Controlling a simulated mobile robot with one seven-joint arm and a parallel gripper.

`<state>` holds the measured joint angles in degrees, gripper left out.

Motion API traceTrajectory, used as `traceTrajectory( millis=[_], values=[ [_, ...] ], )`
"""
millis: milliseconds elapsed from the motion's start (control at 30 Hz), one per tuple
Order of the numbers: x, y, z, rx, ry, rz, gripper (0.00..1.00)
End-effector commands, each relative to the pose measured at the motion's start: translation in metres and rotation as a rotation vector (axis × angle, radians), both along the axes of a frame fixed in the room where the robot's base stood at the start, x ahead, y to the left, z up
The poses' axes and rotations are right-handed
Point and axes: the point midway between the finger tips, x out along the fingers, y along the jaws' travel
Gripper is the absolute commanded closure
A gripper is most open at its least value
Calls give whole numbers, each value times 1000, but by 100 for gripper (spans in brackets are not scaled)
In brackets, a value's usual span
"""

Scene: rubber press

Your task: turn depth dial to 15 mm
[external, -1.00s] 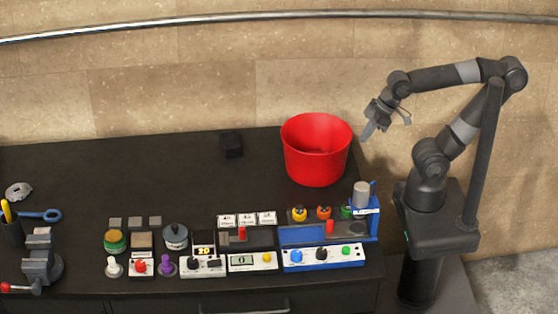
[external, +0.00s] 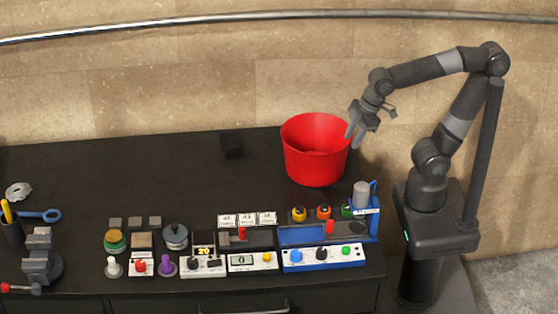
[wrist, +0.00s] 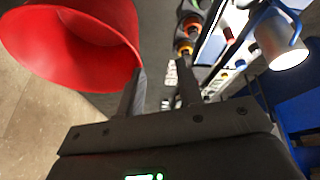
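My gripper (external: 355,136) hangs in the air beside the right rim of the red bucket, above and behind the devices. In the wrist view my gripper (wrist: 161,75) has its two fingers apart with nothing between them. A blue device (external: 325,257) at the right front of the table has a blue knob (external: 296,256), a black knob (external: 321,254) and a green button (external: 346,251). A white unit (external: 203,268) further left has a lit display (external: 204,251) and a black knob (external: 193,265). I cannot read which knob is the depth dial, or its setting.
The red bucket (external: 316,150) stands at the back right, close to my gripper. Several small devices and buttons line the front left, with a vise (external: 40,262). The back left table is mostly clear.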

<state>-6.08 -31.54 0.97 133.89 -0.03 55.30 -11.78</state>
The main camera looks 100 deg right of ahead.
Motion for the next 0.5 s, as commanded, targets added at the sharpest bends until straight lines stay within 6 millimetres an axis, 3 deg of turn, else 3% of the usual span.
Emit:
traceTrajectory(
  millis=[233,500],
  values=[
    [58,61,6,-102,106,370,47],
    [107,143,-7,-191,208,777,47]
  ],
)
